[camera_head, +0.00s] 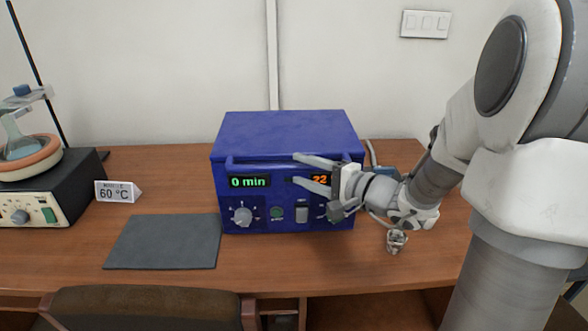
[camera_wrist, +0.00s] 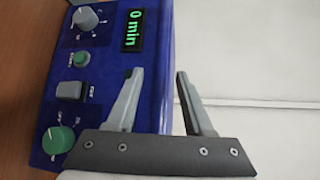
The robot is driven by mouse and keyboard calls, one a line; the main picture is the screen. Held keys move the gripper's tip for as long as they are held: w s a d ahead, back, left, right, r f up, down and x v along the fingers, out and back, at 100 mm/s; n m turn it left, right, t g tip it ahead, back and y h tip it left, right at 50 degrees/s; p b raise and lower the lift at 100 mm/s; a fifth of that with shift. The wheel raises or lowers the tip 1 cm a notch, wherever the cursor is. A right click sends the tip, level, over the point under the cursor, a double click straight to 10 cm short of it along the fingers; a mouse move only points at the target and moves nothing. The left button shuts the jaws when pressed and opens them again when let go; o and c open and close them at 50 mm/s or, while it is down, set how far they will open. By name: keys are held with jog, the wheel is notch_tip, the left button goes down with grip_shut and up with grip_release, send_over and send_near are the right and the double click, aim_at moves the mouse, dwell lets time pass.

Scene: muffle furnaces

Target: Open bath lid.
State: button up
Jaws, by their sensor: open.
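The bath is a blue box (camera_head: 284,140) on the table, with a flat blue lid on top that looks shut. A blue handle bar (camera_head: 262,160) runs along the upper front, partly hidden by my gripper. The front panel shows "0 min" and "22" displays, knobs and a switch. My gripper (camera_head: 298,168) is open and empty in front of the panel's upper right. In the wrist view the open fingers (camera_wrist: 158,75) appear with the blue bath (camera_wrist: 90,50) turned sideways behind the left finger; whether they touch the handle cannot be told.
A dark grey mat (camera_head: 165,241) lies on the table at the left front. A "60 °C" sign (camera_head: 117,192) and a heating device with a flask (camera_head: 40,190) stand further left. A small metal object (camera_head: 397,241) sits right of the bath. A chair back (camera_head: 150,307) is at the front edge.

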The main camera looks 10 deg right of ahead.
jog(key=shift+x, duration=1.55)
jog(key=shift+c, duration=0.2)
grip_shut()
